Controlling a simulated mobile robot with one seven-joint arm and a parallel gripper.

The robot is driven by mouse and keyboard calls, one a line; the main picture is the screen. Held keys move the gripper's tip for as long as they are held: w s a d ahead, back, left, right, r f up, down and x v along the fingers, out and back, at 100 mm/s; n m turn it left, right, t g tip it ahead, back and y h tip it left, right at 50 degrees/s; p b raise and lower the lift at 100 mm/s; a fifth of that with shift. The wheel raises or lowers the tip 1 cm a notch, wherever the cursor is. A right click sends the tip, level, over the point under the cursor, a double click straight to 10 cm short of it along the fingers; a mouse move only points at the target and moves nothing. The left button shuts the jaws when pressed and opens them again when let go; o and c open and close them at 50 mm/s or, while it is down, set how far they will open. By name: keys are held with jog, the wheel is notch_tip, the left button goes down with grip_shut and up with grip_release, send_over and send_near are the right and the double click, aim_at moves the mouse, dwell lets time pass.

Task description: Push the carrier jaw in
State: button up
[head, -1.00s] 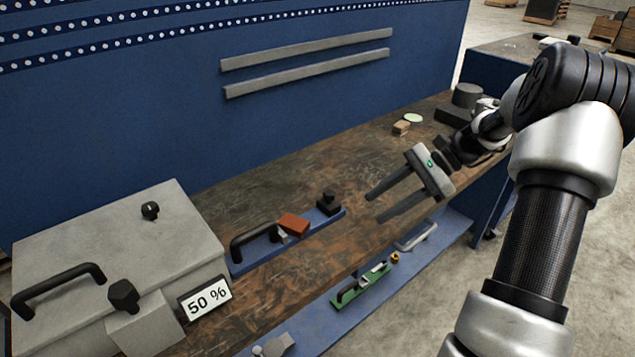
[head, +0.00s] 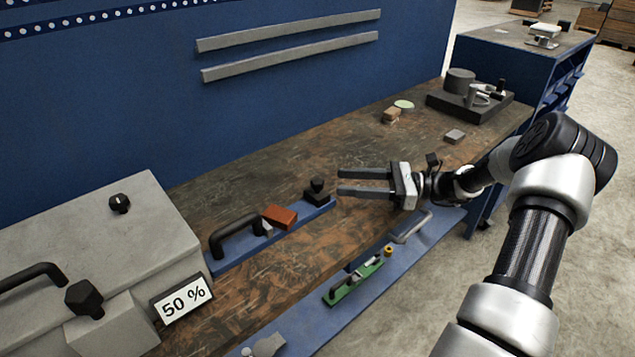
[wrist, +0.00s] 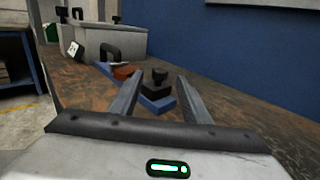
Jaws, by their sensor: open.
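A blue carrier rail (head: 245,253) lies on the brown bench top, with a black arched handle (head: 232,236) at its left end. A red-brown block (head: 279,216) sits mid-rail, and a black knobbed block (head: 317,192) sits at the right end. I cannot tell for sure which block is the carrier jaw. My gripper (head: 340,181) is open and empty, its two long grey fingers pointing left at the black knobbed block, just right of it. In the wrist view the knobbed block (wrist: 158,92) appears between the fingers, beyond the tips; contact is not visible.
A grey box (head: 130,240) with knobs and a "50 %" sign (head: 184,299) stands at the left. A green clamp (head: 352,284) lies on the lower blue shelf in front. The blue wall (head: 100,110) rises behind. Bench right of the rail is mostly clear.

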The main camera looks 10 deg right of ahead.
aim_at(317, 181)
jog(key=x, duration=0.8)
jog(key=shift+b, duration=0.3)
jog(key=shift+c, duration=0.4)
